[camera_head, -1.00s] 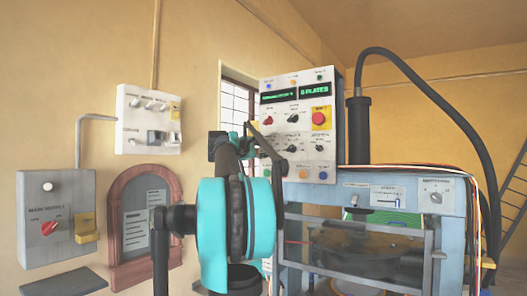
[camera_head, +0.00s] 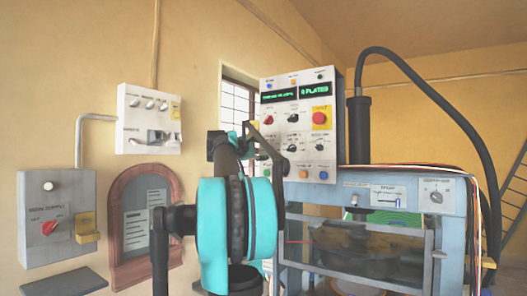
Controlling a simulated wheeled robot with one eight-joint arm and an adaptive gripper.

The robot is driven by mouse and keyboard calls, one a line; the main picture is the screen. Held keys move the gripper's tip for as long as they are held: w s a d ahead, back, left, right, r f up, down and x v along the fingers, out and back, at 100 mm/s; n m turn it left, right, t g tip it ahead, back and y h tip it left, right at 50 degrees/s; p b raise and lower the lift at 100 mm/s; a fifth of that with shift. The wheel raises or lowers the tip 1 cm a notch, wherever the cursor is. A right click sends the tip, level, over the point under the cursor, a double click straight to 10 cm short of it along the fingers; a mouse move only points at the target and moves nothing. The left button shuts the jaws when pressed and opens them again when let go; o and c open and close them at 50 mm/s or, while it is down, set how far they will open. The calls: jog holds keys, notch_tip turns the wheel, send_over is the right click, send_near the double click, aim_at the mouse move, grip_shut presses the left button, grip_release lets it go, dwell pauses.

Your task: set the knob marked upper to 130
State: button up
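The white control panel (camera_head: 306,160) stands upright in the middle of the head view, with several small knobs. A red knob (camera_head: 268,120) and a black knob (camera_head: 292,118) sit in its upper row. Two more black knobs, a left one (camera_head: 292,147) and a right one (camera_head: 320,147), sit in a lower row. The labels are too small to read, so I cannot tell which knob is marked upper or its setting. My gripper (camera_head: 274,154) shows as dark links at the panel's lower left edge. My teal arm partly hides it, and its fingertips and any contact are unclear.
A red stop button (camera_head: 320,118) on yellow and two green displays (camera_head: 315,89) are on the panel. The blue press frame (camera_head: 450,240) stands at right, with a thick black hose (camera_head: 440,100) above. A grey supply box (camera_head: 50,190) and a white box (camera_head: 135,140) hang on the left wall.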

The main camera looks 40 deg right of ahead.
jog(key=v, duration=1.1)
jog(key=shift+a, duration=0.15)
jog(key=shift+f, duration=0.15)
